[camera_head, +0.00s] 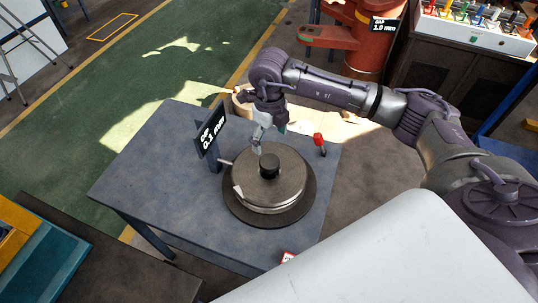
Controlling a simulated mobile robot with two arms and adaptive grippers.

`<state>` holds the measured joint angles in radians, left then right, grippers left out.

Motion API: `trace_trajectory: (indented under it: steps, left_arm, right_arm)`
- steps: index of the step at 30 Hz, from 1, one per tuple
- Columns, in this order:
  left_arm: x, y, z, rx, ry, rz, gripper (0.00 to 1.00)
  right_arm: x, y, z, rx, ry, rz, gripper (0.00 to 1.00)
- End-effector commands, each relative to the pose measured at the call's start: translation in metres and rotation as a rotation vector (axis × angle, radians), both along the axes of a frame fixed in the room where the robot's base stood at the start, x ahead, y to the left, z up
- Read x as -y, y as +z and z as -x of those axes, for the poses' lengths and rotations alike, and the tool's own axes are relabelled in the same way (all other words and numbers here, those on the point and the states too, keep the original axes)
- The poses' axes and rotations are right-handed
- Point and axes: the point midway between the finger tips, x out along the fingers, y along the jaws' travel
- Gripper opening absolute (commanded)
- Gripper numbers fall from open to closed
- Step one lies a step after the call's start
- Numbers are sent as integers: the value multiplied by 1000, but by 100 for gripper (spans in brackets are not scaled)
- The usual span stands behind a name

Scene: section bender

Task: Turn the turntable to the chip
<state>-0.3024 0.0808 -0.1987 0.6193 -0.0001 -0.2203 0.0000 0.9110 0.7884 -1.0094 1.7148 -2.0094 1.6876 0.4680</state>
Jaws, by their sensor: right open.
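The turntable (287,187) is a round grey metal disc with a dark central knob (269,165), on a wider dark base on the blue-grey table. A small light mark or notch shows at the disc's left edge, but I cannot tell whether it is the chip. A thin pointer (226,162) reaches towards the disc from an upright post at the left. My right gripper (257,147) is open and empty, pointing down just above the back edge of the disc. I cannot tell if it touches. My left gripper is not in view.
A dark sign reading "GAP 0.1 mm" (212,131) stands left of the turntable. A red-topped item (318,140) stands at the table's right back. The table's left part (145,175) is clear. A red machine (360,45) stands behind my arm.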

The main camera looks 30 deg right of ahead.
Motion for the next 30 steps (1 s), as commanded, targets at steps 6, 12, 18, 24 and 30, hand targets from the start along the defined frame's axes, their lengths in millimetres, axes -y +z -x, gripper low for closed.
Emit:
trace_trajectory:
  steps: [6,12,18,24,30]
  left_arm:
    - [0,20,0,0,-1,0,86]
    - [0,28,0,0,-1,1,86]
    - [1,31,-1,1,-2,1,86]
    - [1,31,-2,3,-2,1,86]
    - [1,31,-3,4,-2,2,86]
  right_arm:
    - [-1,-46,1,-5,1,-2,86]
    - [-1,-78,1,-3,1,-2,86]
    - [-1,-93,0,0,2,-3,86]
    - [-1,-95,0,0,3,-3,86]
    - [-1,-94,0,0,3,-3,66]
